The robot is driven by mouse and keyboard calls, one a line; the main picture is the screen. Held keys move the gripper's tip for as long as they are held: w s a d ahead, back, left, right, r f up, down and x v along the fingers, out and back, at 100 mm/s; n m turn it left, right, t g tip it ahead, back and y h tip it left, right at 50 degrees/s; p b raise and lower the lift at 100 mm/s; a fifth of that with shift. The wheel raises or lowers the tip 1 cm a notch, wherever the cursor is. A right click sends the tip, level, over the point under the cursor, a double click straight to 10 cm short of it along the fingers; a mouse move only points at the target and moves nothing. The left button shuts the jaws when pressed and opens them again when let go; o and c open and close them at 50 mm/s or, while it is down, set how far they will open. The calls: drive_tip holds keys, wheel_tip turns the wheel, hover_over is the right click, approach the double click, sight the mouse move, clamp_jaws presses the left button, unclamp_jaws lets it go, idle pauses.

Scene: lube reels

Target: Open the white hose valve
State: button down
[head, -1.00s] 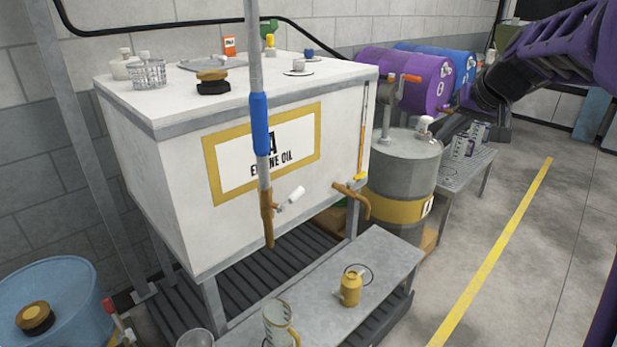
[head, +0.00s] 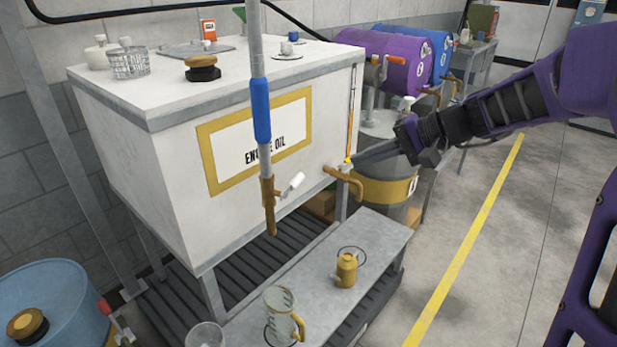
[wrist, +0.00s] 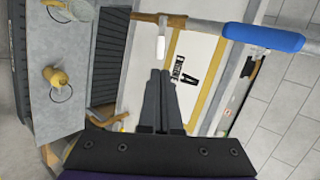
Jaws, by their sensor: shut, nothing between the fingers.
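The white hose valve (head: 292,185) is a small white lever on the brass nozzle (head: 268,205) at the lower end of a hanging grey hose pipe with a blue sleeve (head: 261,110). In the head view the lever slants up to the right, in front of the white engine oil tank (head: 165,190). My gripper (head: 350,161) is shut and empty, to the right of the lever and apart from it in that view. In the wrist view the white lever (wrist: 161,46) appears just beyond the shut fingertips (wrist: 159,72); I cannot tell the exact gap.
A brass tank tap (head: 345,180) sits near my fingertips in the head view. Below is a grey bench (head: 385,240) with a yellow oil can (head: 346,270) and a clear jug (head: 280,305). A grey drum (head: 385,165) stands behind my gripper. The floor at right is open.

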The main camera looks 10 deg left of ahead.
sight(299, 181)
drive_tip(key=x, duration=1.4)
drive_tip(key=shift+b, duration=0.3)
